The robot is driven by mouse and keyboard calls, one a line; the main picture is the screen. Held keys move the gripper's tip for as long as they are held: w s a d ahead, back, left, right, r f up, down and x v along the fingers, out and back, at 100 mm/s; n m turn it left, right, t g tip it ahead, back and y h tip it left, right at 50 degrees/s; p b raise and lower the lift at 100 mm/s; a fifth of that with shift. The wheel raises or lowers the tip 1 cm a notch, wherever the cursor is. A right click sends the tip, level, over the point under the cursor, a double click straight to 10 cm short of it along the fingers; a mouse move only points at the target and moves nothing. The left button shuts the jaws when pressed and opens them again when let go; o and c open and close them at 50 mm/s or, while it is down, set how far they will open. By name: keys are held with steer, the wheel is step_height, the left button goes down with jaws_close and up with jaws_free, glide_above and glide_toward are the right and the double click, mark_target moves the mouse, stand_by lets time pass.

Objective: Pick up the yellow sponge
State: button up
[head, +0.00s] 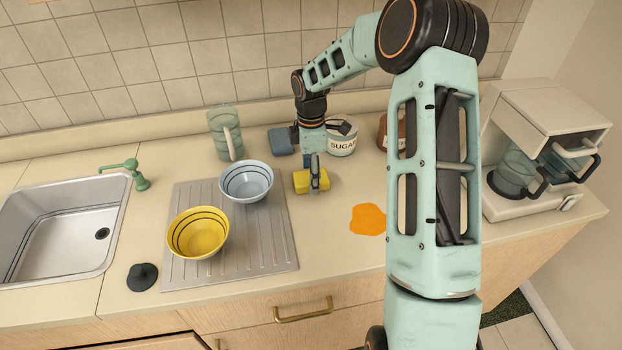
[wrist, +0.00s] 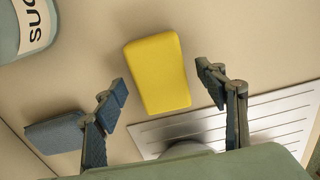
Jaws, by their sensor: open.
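The yellow sponge (head: 303,181) lies flat on the beige counter, just right of the metal drainboard. In the head view my gripper (head: 313,176) is directly over it and hides part of it. In the wrist view the whole sponge (wrist: 158,74) shows, slightly tilted, ahead of and between my two fingers. My gripper (wrist: 162,88) is open, with one finger on each side and nothing held. I cannot tell the exact height of the fingertips above the counter.
A blue-grey sponge (head: 281,141) and the sugar canister (head: 342,140) stand behind. The grey bowl (head: 246,182) and yellow bowl (head: 197,234) sit on the drainboard (head: 270,255). An orange spill (head: 368,219) lies at right. The coffee maker (head: 540,150) is far right.

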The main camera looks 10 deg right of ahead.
steer(key=shift+f, duration=0.55)
steer(key=c, duration=0.9)
steer(key=shift+r, duration=0.1)
steer(key=shift+c, duration=0.2)
steer(key=shift+r, duration=0.55)
steer(key=s+r+b, duration=0.2)
steer(key=s+r, duration=0.9)
steer(key=s, duration=0.3)
steer(key=shift+d+r+b, duration=0.2)
steer(key=shift+r+b, duration=0.15)
